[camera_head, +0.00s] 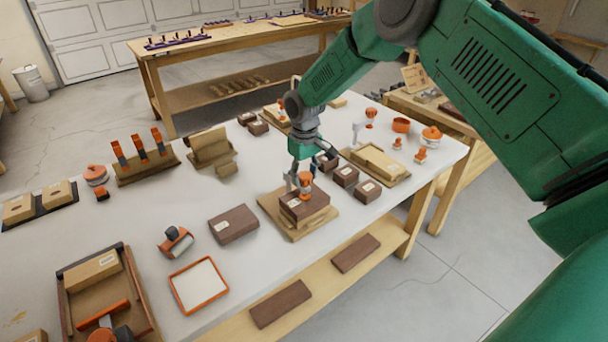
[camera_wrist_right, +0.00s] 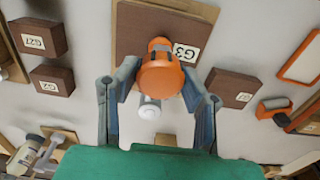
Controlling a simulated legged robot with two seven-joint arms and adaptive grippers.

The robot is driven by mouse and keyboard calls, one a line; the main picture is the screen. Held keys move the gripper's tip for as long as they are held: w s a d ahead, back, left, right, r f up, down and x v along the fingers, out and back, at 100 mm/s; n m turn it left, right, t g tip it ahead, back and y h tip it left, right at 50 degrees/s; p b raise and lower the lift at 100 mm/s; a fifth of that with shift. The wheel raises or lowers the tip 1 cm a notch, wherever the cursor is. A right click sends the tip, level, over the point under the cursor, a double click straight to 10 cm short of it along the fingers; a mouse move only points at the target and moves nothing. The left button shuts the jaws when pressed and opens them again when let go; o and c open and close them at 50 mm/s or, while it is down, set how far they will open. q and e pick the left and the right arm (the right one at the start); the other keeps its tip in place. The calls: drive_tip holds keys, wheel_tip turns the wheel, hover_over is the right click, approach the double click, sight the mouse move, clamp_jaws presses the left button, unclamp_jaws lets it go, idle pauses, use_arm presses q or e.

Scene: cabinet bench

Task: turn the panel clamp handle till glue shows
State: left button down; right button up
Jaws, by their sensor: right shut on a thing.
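The panel clamp's orange handle (camera_head: 305,180) stands upright over a brown panel stack (camera_head: 306,209). The stack rests on a light wooden board (camera_head: 275,204). My right gripper (camera_head: 300,178) reaches down from above and is shut on the handle. In the right wrist view the round orange handle (camera_wrist_right: 160,76) sits between the two fingers of my right gripper (camera_wrist_right: 160,88). The brown panel (camera_wrist_right: 140,35) below it bears a G3 label. I cannot make out any glue at the panel edges. My left gripper is not in view.
Brown blocks (camera_head: 233,224) lie on the white bench close around the stack. An orange-rimmed tray (camera_head: 198,285) and an orange-and-black tool (camera_head: 175,242) lie to the left. A wooden tray with a block (camera_head: 376,163) stands to the right.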

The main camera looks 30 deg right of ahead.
sight(304, 174)
idle(0.3)
drive_tip(key=o, duration=1.1)
drive_tip(key=shift+o, duration=0.2)
wheel_tip(304, 174, up, 12)
drive_tip(key=shift+w+f, duration=0.1)
drive_tip(key=shift+w, duration=0.05)
idle(0.7)
